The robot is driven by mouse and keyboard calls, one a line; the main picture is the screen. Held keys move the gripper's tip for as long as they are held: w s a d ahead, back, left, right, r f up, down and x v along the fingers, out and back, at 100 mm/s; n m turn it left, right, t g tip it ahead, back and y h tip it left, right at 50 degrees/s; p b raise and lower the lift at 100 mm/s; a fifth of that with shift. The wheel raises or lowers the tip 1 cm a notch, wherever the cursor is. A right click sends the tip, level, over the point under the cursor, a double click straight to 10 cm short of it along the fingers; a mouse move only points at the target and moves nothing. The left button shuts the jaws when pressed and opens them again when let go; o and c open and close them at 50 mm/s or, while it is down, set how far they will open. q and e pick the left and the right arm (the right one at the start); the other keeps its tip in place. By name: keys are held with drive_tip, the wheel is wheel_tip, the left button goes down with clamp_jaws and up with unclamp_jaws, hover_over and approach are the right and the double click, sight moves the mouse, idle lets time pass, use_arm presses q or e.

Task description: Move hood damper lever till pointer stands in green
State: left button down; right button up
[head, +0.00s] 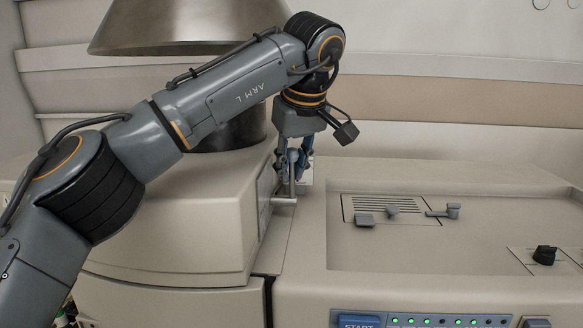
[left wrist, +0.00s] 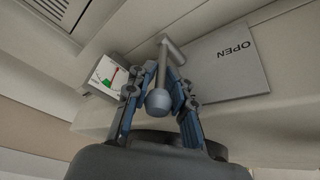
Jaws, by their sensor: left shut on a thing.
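The damper lever is a grey metal bar with a rounded end (left wrist: 158,101), seen between my fingers in the left wrist view. In the head view its crank (head: 284,201) sits at the right side of the beige housing. My left gripper (head: 292,166) is shut on the lever from above; its blue fingers also show in the left wrist view (left wrist: 158,84). A small white gauge (left wrist: 104,76) with green and red marks is beside the fingers, partly covered by one. I cannot tell exactly where its pointer stands. My right gripper is out of view.
A plate reading OPEN (left wrist: 236,57) lies beside the lever. A metal hood (head: 180,25) is above the housing. The right-hand cabinet top (head: 440,265) carries small grey levers (head: 392,210) and a black knob (head: 545,255). A START button (head: 359,321) is at its front.

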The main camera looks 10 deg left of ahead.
use_arm(q)
drive_tip(key=s+t+b, duration=0.1)
drive_tip(key=t+b, duration=0.1)
drive_tip(key=b, duration=0.2)
drive_tip(key=s+f+t+b, duration=0.1)
drive_tip(key=t+b, duration=0.1)
drive_tip(key=b, duration=0.2)
drive_tip(key=s+f+t+b, duration=0.1)
drive_tip(key=b, duration=0.3)
drive_tip(key=shift+s+n+t, duration=0.3)
drive_tip(key=shift+t, duration=0.1)
drive_tip(key=shift+s+t+b, duration=0.2)
drive_tip(key=shift+t+b, duration=0.3)
drive_tip(key=shift+b, duration=0.25)
drive_tip(key=c, duration=1.4)
unclamp_jaws()
drive_tip(key=shift+r, duration=0.1)
drive_tip(key=shift+s+r, duration=0.1)
drive_tip(key=shift+s, duration=0.05)
drive_tip(key=v, duration=1.1)
drive_tip(key=shift+s+d, duration=0.25)
drive_tip(key=shift+s, duration=0.1)
drive_tip(key=shift+r, duration=0.1)
